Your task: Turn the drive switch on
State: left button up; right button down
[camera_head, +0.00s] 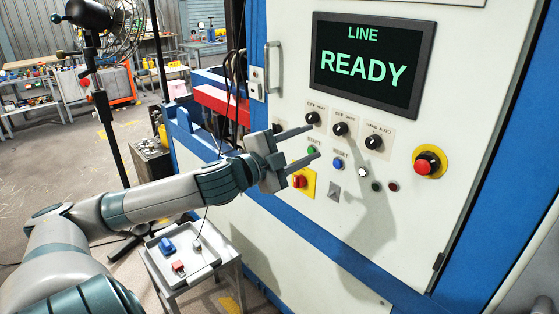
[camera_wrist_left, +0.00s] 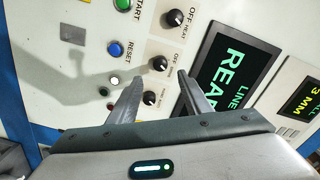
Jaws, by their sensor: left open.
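Three black rotary switches sit in a row on the white panel (camera_head: 466,104), below the screen. The left one (camera_head: 313,117) reads OFF HEAT. The middle one (camera_head: 340,130) has an OFF label whose second word is too small to read surely; in the left wrist view this switch (camera_wrist_left: 155,63) shows between and beyond my fingertips. The right one (camera_head: 373,142) reads HAND AUTO. My left gripper (camera_head: 314,141) is open and empty in front of the panel, left of the middle switch; its fingers (camera_wrist_left: 160,74) look apart from every switch. My right gripper is out of view.
The screen (camera_head: 370,64) reads LINE READY. Around the switches are a green START button (camera_head: 311,150), a blue RESET button (camera_head: 338,163), a red-yellow rotary switch (camera_head: 300,181) and a red mushroom button (camera_head: 425,166). A metal handle (camera_head: 267,68) sticks out at the panel's left.

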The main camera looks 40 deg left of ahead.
pick_arm(q)
jog(key=s+p, duration=0.3)
jog(key=s, duration=0.5)
jog(key=shift+a+p, duration=0.3)
jog(key=shift+p, duration=0.1)
dwell(0.7)
